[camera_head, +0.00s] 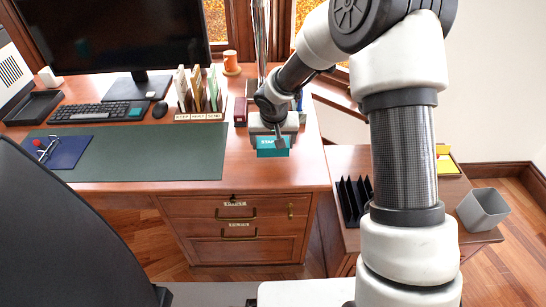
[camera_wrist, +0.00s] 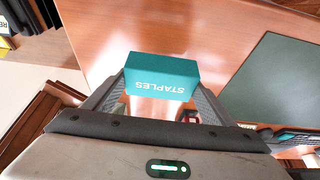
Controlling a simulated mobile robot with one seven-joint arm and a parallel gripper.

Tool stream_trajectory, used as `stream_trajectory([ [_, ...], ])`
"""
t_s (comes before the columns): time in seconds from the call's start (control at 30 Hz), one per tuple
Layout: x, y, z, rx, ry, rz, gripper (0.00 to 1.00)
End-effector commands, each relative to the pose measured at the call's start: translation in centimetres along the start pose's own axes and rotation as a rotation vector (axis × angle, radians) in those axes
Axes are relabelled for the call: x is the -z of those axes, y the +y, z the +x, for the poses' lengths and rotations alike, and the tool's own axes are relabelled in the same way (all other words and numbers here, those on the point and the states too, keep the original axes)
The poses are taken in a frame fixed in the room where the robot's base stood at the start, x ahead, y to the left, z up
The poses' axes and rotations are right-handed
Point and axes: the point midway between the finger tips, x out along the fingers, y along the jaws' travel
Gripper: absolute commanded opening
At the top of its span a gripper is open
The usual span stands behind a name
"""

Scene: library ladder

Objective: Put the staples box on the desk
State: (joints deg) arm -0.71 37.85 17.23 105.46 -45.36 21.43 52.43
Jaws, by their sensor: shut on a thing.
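The staples box (camera_head: 272,149) is a small teal box with white lettering. It is between the fingers of my gripper (camera_head: 273,137), over the right part of the wooden desk (camera_head: 290,175). In the wrist view the staples box (camera_wrist: 160,80) shows upside-down lettering, and my gripper (camera_wrist: 160,88) has a finger against each side of it. Whether the box touches the desktop or hangs just above it I cannot tell.
A green desk mat (camera_head: 140,152) lies left of the box. A labelled sorter (camera_head: 200,95) and a dark red box (camera_head: 240,111) stand behind. A black monitor (camera_head: 110,35) and keyboard (camera_head: 100,112) are at left. A chair (camera_head: 60,220) is in front. The desktop's right front is bare.

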Motion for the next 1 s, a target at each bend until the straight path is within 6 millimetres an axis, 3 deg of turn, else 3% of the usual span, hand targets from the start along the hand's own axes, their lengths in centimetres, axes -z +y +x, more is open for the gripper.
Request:
stream_trajectory([
  [0.37, -1.6, 0.0, 3.9, -0.001, 0.0, 0.0, 0.5],
  [0.77, -1.8, 0.0, 4.4, 0.0, 0.002, 0.002, 0.5],
  [0.8, -1.8, 0.1, 4.3, 0.0, 0.001, 0.002, 0.81],
  [0.9, -1.7, 0.1, 4.2, 0.0, 0.001, 0.002, 0.96],
  [1.0, -1.8, 0.1, 4.2, 0.0, 0.001, 0.002, 0.96],
])
